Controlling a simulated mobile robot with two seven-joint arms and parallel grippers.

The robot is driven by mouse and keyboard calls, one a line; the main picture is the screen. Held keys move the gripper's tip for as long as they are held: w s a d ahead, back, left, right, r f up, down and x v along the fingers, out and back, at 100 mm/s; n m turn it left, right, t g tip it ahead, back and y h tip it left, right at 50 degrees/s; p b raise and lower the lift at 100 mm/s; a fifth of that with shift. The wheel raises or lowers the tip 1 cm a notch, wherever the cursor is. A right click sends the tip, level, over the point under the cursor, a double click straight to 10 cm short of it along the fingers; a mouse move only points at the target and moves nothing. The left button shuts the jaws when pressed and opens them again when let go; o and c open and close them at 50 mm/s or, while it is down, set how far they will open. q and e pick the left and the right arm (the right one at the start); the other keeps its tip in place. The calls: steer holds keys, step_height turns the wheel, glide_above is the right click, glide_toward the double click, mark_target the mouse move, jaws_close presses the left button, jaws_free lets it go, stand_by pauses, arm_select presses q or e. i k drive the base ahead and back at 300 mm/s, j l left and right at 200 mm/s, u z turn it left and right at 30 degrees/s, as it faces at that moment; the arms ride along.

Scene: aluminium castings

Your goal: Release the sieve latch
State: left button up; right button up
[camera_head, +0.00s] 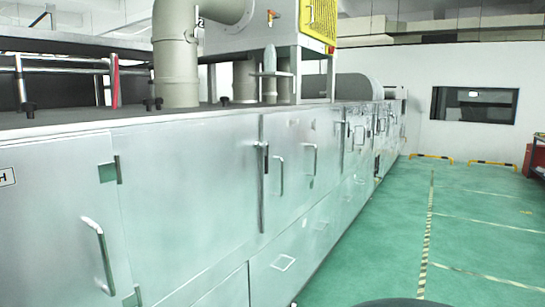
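A long silver machine with panelled doors (185,190) runs from the left foreground to the far wall. A dark upright latch-like bar (264,160) sits at a door seam in the middle of its side. A larger curved handle (100,255) is on the near door at lower left. The doors look closed. I cannot tell which fitting, if any, is the sieve latch. Neither of my grippers shows.
The green floor (460,235) to the right of the machine is clear, with dashed marking lines. Yellow-black floor barriers (494,164) stand near the far wall. A cart or rack (538,160) is at the right edge. Thick grey pipes (176,65) rise from the machine's top.

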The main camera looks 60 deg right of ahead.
mark_target(255, 144)
steer(key=z, duration=1.9)
steer(key=i+l+z, duration=0.2)
steer(key=i+l, duration=0.55)
steer(key=i+l+z, duration=0.15)
steer(key=i+l, duration=0.55)
steer(key=i, duration=0.05)
